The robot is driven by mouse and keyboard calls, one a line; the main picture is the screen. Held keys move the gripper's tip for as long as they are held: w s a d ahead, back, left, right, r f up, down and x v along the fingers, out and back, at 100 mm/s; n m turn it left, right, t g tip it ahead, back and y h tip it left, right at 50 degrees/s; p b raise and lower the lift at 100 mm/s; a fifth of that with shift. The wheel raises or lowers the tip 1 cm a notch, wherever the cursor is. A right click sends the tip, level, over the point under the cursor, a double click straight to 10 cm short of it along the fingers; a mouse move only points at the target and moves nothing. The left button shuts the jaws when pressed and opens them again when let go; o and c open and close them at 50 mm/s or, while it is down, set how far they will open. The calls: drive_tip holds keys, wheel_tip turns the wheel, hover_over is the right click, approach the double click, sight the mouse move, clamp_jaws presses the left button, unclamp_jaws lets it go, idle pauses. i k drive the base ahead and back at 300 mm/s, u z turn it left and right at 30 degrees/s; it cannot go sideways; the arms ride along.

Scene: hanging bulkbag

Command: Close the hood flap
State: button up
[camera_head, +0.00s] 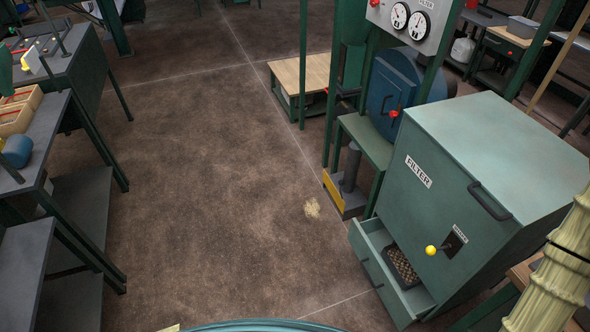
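No part that I can clearly tell as the hood flap shows in the head view. A green filter cabinet (490,150) stands at the right, with a "FILTER" label on its side. On its front is a lever with a yellow knob (430,250), sticking out to the left from a black plate (454,243) under a small label too small to read. A black bar handle (489,201) sits above it. A drawer (378,272) at the cabinet's foot is pulled open, with dark granular stuff in a tray inside. My gripper is not in view.
A cream ribbed hose (548,270) rises at the right edge. Behind the cabinet stand a blue round-bodied unit (396,92) and a gauge panel (412,20). Benches line the left.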

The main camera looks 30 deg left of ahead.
sight(338, 198)
drive_tip(key=u, duration=1)
drive_tip(key=i, duration=0.75)
drive_tip(key=u, duration=0.05)
